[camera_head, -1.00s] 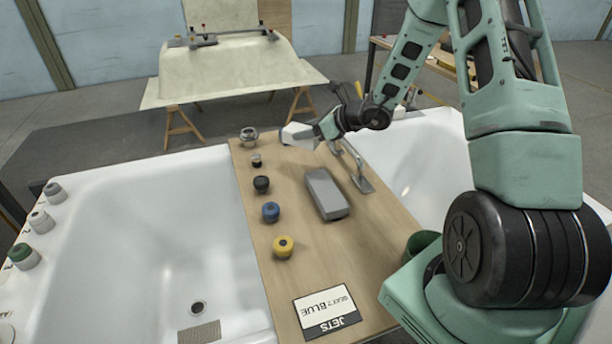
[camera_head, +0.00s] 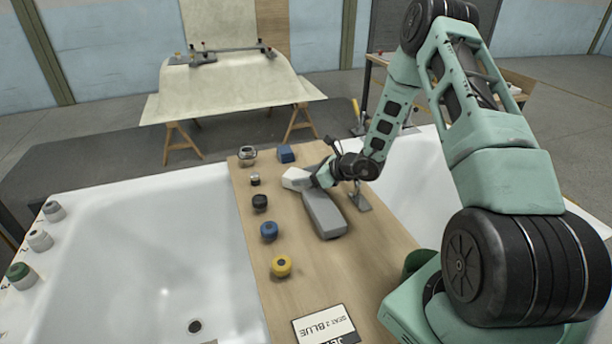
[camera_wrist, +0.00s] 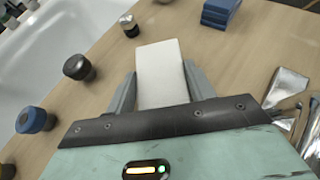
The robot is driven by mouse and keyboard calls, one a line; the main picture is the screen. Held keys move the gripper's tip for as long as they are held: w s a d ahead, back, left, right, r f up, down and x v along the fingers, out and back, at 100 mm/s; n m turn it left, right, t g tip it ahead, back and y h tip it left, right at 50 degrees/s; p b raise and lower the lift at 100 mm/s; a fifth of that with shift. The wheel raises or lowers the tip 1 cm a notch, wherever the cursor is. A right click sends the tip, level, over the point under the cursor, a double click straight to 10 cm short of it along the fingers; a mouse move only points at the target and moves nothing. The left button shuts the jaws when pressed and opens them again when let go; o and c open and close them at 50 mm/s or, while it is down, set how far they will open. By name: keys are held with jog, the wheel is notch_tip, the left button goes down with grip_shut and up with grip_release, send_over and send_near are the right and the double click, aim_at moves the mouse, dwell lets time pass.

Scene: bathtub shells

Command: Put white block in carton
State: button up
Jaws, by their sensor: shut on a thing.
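My gripper (camera_head: 312,179) is shut on the white block (camera_head: 295,179), above the wooden board. In the wrist view the white block (camera_wrist: 161,72) sits between the two grey fingers of my gripper (camera_wrist: 160,78) and sticks out past their tips. No thing is clearly recognisable as a carton.
A blue block (camera_head: 286,153) stands at the board's far end. A row of round knobs, including a blue one (camera_head: 269,231) and a yellow one (camera_head: 281,266), runs along the board's left side. A metal tap (camera_head: 358,196) is to the right. White tubs flank the board (camera_head: 385,265).

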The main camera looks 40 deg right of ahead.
jog(key=shift+f, duration=0.2)
jog(key=o, duration=1)
jog(key=shift+c, duration=0.2)
jog(key=shift+r, duration=0.15)
